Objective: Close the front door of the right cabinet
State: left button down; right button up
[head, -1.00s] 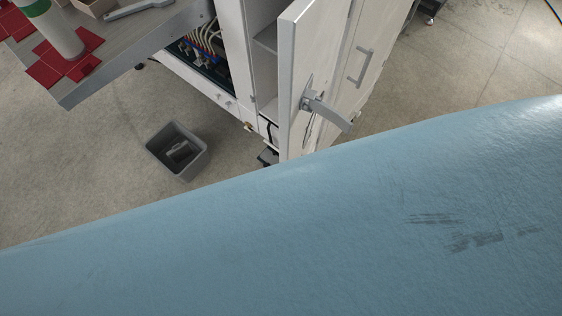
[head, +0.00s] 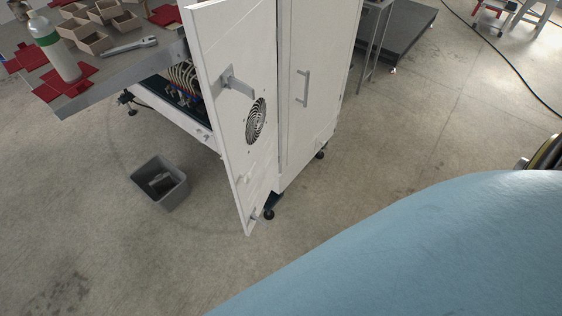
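The white front door (head: 236,165) of the cabinet stands open, swung out toward me. It has a grey handle (head: 238,86) and a round vent (head: 256,122) on the face I see. Behind it is the white cabinet (head: 318,135), whose side panel carries another grey handle (head: 302,88). Neither of my grippers is in the head view.
A large blue surface (head: 450,250) fills the lower right. A grey bin (head: 160,182) stands on the floor left of the door. A workbench (head: 110,70) with a bottle, wrench and cardboard boxes is at upper left. Concrete floor is clear in front of the door.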

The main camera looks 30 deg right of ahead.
aim_at(238, 39)
jog(key=k, duration=0.25)
jog(key=z, duration=0.9)
